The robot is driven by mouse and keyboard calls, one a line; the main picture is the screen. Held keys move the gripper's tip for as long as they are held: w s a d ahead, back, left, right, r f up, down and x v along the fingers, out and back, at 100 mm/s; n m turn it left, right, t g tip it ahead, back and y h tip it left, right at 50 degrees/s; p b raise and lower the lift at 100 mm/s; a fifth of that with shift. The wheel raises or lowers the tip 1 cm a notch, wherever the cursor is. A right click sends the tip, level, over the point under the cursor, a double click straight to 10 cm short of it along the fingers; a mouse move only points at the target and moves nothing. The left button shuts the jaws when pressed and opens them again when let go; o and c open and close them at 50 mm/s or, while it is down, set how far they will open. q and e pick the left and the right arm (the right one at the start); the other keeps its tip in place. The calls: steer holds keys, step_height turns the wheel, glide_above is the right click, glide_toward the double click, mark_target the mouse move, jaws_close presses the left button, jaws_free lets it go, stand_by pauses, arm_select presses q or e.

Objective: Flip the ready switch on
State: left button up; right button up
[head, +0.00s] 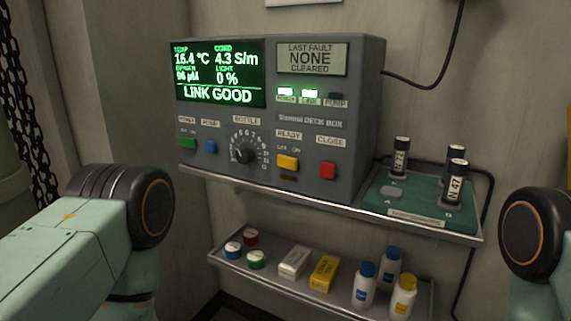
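The ready switch (288,162) is a yellow block on the front of the grey deck box (345,120), under a READY label and small OFF and ON marks. Which side it is set to is too small to tell. A dark red-brown strip (288,177) sits just below it and looks unlit. Parts of both my arms show at the lower left and the right edge, apart from the box. Neither gripper is in view, and nothing covers the switch.
A red CLOSE button (328,171), a dial (243,150), a blue button (210,147) and a green switch (188,143) flank it. The screen (218,74) reads LINK GOOD. A green tray (400,203) holds labelled vials. A lower shelf (285,283) holds bottles and boxes.

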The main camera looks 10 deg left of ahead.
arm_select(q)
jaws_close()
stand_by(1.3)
